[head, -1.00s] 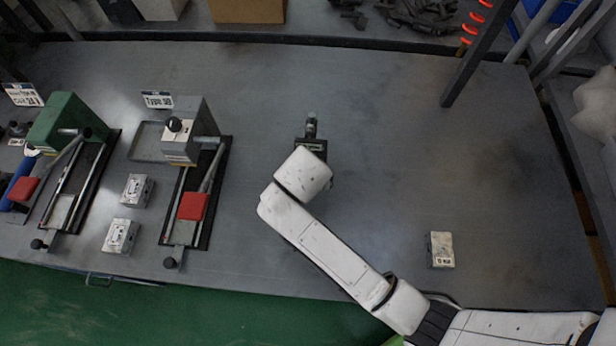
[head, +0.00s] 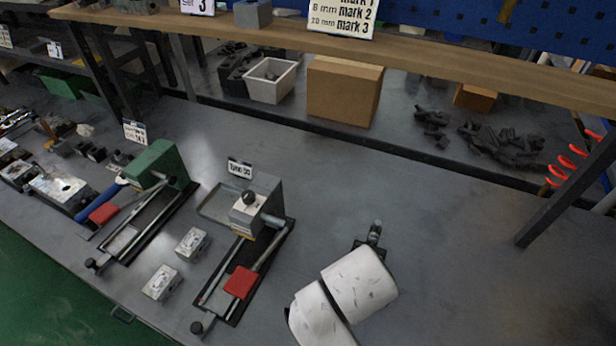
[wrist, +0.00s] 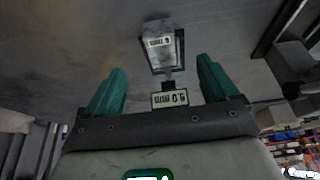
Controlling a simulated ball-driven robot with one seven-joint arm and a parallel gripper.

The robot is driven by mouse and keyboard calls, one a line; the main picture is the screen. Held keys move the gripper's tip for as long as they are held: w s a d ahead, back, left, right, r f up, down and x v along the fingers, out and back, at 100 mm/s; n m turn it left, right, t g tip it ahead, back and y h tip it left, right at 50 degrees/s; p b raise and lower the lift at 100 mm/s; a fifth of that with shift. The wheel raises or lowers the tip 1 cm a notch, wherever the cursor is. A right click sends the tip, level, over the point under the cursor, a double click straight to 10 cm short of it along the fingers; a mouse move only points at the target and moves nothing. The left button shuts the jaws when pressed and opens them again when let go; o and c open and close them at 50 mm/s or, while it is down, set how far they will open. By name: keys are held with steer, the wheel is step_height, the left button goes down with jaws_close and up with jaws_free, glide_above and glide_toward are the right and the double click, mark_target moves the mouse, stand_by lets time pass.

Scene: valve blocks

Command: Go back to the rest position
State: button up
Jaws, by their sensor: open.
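In the head view, my white arm reaches up from the bottom edge, and the dark end of my gripper (head: 374,238) shows just past it over bare grey table. In the wrist view, the two green fingers of my gripper (wrist: 162,86) stand wide apart with nothing held between them. Beyond them is a grey block with a white label (wrist: 160,42), with a small white sign (wrist: 169,99) below it in the picture. The head view shows a grey lever fixture (head: 262,205) left of my gripper and a green lever fixture (head: 158,165) farther left.
Two small metal blocks, one upper (head: 192,243) and one lower (head: 161,283), lie between the fixtures. A cardboard box (head: 343,92) and white bin (head: 270,82) stand beneath a wooden shelf (head: 450,62) at the back. A dark post (head: 565,190) rises at right. The table right of my arm is clear.

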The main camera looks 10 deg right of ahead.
steer(key=s+d+f+n, duration=0.1)
steer(key=s+d+f, duration=0.1)
steer(key=s, duration=0.1)
steer(key=s+d+f+n+g+y, duration=0.1)
steer(key=s+d+f, duration=0.1)
steer(key=s+d, duration=0.1)
steer(key=s+d+f+n+g, duration=0.1)
steer(key=s+d+f, duration=0.1)
steer(key=s, duration=0.1)
steer(key=shift+s+d, duration=0.15)
steer(key=shift+d, duration=0.25)
steer(key=s+d+n, duration=0.1)
steer(key=s, duration=0.2)
steer(key=s+d+f+n+y, duration=0.1)
steer(key=s, duration=0.1)
steer(key=s+d+f+n, duration=0.1)
steer(key=s, duration=0.2)
steer(key=shift+s+d+n+g+y, duration=0.3)
steer(key=shift+s+d+g, duration=0.05)
steer(key=shift+g, duration=0.05)
steer(key=shift+c, duration=0.4)
